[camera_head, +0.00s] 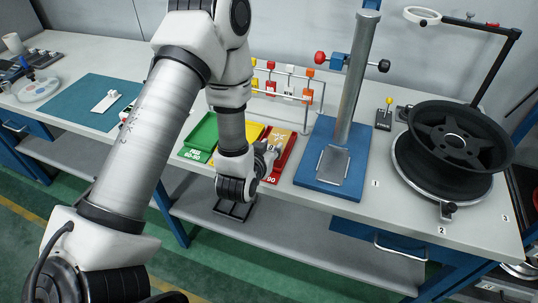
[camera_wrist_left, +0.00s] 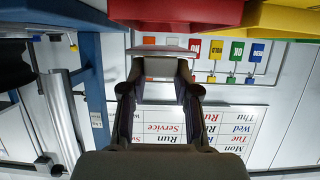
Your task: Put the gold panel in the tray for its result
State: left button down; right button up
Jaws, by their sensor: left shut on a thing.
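My left gripper (camera_head: 268,157) is over the front of the red tray (camera_head: 284,160), with its arm across the middle of the head view. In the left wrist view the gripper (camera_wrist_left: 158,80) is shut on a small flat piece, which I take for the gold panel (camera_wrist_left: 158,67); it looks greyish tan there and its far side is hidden. The yellow tray (camera_head: 249,132) is left of the red one, partly behind the gripper. The green tray (camera_head: 200,135) is farther left. The red tray (camera_wrist_left: 180,12) and yellow tray (camera_wrist_left: 275,20) also show in the left wrist view. My right gripper is out of view.
Right of the trays stands a blue base (camera_head: 325,188) with a tall grey post (camera_head: 358,85). A black wheel (camera_head: 458,138) lies on a round stand farther right. A rack with coloured tags (camera_head: 289,80) is behind the trays. A teal mat (camera_head: 85,98) lies left.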

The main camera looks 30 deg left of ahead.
pick_arm(q)
jog(key=shift+w+a, duration=0.4)
jog(key=shift+a, duration=0.3)
notch_tip(320, 180, down, 3)
jog(key=shift+s+f+p, duration=0.1)
jog(key=shift+s+p, duration=0.05)
jog(key=shift+p, duration=0.45)
jog(key=shift+d+f, duration=0.2)
jog(key=shift+f, duration=0.05)
jog(key=shift+f, duration=0.1)
jog(key=c, duration=0.8)
grip_release()
jog(key=shift+c, duration=0.2)
